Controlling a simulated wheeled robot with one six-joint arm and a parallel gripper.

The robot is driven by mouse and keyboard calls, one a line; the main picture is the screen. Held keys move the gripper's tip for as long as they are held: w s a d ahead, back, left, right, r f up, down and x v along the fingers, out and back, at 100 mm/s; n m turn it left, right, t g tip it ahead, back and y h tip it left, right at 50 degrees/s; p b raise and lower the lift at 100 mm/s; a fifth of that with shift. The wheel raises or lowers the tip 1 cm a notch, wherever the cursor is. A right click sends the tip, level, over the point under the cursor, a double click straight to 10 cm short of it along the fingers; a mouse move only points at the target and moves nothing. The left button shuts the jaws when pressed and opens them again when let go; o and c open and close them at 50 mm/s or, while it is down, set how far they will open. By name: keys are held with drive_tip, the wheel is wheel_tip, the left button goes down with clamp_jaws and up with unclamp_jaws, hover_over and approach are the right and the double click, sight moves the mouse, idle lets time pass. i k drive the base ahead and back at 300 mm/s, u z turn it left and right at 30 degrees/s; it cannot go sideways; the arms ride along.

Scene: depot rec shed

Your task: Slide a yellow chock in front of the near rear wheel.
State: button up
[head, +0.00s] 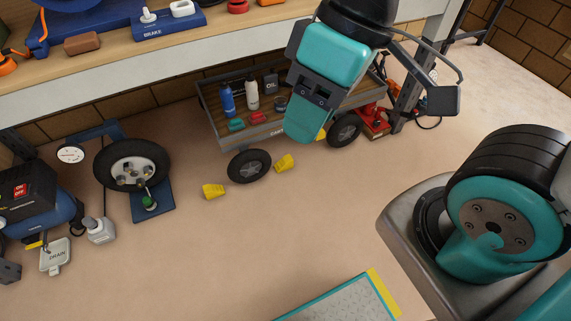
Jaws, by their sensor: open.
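A grey, wood-floored cart (228,141) stands under the bench with two dark wheels showing, a left one (249,166) and a right one (345,130). I cannot tell which is the rear. One yellow chock (213,191) lies on the floor left of the left wheel, apart from it. A second yellow chock (284,163) lies close to that wheel's right side. A yellow patch (321,134) shows left of the right wheel, partly hidden by my gripper. My gripper (303,130) is open, in front of the cart; its far finger is hidden and it holds nothing visible.
The cart carries bottles, cans and an oil container (271,81). A red jack (375,120) stands by the bench leg at right. A loose wheel (132,164) on a blue stand is at left. The bench edge (200,52) overhangs the cart. The middle floor is clear.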

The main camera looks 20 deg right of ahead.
sight(287, 163)
drive_tip(key=z, duration=2.4)
drive_tip(key=i, duration=3)
drive_tip(key=u, duration=3.6)
